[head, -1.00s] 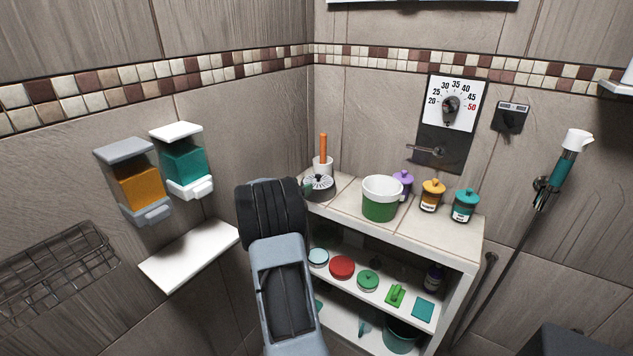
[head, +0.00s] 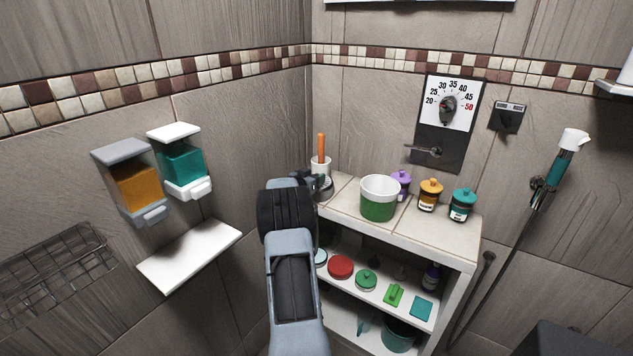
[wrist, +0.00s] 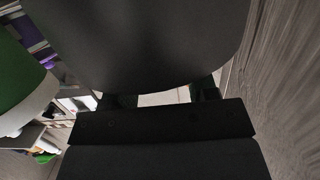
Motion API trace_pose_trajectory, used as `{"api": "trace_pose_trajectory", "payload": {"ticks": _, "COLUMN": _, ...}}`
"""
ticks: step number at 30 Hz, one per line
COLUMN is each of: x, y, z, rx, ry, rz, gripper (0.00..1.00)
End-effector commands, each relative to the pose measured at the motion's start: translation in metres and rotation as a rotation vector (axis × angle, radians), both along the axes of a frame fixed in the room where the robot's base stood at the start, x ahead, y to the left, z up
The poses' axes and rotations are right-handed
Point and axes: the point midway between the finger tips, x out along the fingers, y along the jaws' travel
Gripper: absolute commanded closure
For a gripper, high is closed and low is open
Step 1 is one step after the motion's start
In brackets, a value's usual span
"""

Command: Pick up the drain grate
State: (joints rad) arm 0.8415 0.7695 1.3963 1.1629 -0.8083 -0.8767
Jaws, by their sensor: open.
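The drain grate (head: 326,187), a grey, dark-sided round piece, is at the far left corner of the shelf top in the head view. It is mostly hidden behind my arm now, and only its right part shows. My gripper (wrist: 162,97) shows in the wrist view as two dark fingers held apart, with a pale surface between them. The grate cannot be made out between them. In the head view my wrist is just left of the grate and hides the fingers; I cannot tell whether they touch it.
A white cup with an orange handle (head: 320,165) stands right behind the grate. A green and white tub (head: 379,199) is to the right, with purple, orange (head: 430,195) and teal (head: 462,205) jars beyond. A wall ledge (head: 190,257) is to the left.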

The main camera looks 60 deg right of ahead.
Motion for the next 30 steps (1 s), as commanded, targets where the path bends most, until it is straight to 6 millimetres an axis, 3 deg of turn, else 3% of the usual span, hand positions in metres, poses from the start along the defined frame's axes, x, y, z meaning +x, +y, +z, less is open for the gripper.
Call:
{"api": "trace_pose_trajectory", "payload": {"ticks": 6, "x": -0.0001, "y": -0.0003, "z": 0.0000, "rx": 0.000, "ry": 0.000, "rz": 0.000, "gripper": 0.49}}
{"api": "trace_pose_trajectory", "payload": {"ticks": 22, "x": 0.0000, "y": 0.0000, "z": -0.0001, "rx": 0.000, "ry": 0.000, "rz": 0.000, "gripper": 0.99}}
{"api": "trace_pose_trajectory", "payload": {"ticks": 30, "x": 0.0000, "y": -0.0001, "z": 0.0011, "rx": -0.001, "ry": 0.000, "rz": 0.000, "gripper": 1.00}}
